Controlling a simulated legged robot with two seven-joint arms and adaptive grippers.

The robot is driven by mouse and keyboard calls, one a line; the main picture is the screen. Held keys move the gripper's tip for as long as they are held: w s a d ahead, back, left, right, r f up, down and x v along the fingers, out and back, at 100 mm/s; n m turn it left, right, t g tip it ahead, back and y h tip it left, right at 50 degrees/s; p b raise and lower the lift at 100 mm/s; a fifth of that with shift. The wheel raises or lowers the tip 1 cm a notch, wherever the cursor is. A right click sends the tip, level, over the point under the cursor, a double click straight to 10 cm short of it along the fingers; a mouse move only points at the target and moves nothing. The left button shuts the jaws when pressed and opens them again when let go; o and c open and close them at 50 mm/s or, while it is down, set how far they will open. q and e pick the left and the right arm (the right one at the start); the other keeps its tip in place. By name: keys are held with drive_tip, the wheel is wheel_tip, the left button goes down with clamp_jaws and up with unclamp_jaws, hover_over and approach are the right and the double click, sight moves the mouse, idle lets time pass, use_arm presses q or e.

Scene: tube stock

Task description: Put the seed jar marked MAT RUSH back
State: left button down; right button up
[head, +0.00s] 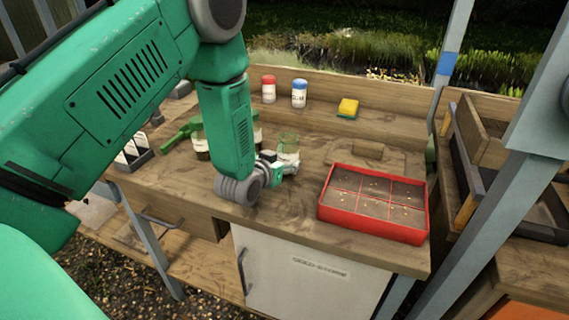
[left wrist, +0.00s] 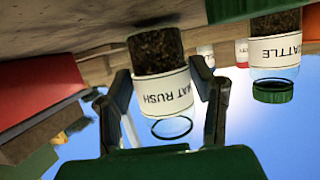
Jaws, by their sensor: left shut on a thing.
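The seed jar marked MAT RUSH (left wrist: 163,85) is a clear glass jar with dark contents and a white label. It appears upside down in the left wrist view, and no lid shows on its rim. My left gripper (left wrist: 165,105) is shut on it, one finger on each side. In the head view the jar (head: 288,143) stands upright at the gripper (head: 281,168), over the middle of the bench. I cannot tell whether its base touches the wood. My right gripper is not in view.
A jar marked CATTLE (left wrist: 275,55) with a green lid is nearby. A red tray (head: 372,232) of seeds is to the right, before a wooden board (head: 365,153). A cabinet (head: 300,295) is below.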

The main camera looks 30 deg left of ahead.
use_arm(q)
drive_tip(key=shift+s+d+f+h, duration=0.3)
drive_tip(key=shift+d+f, duration=0.4)
drive_tip(key=shift+d, duration=0.05)
drive_tip(key=shift+s, duration=0.1)
drive_tip(key=shift+s+a+f, duration=0.1)
drive_tip(key=c, duration=0.6)
unclamp_jaws()
drive_tip(key=shift+s, duration=0.6)
drive_tip(key=v, duration=0.3)
drive_tip(key=r+v, duration=0.1)
drive_tip(key=v, duration=0.5)
drive_tip(key=shift+w+r, duration=0.25)
drive_tip(key=shift+w, duration=0.1)
drive_tip(key=shift+s+a+r, duration=0.2)
drive_tip(key=shift+s+r, duration=0.2)
drive_tip(key=shift+s, duration=0.3)
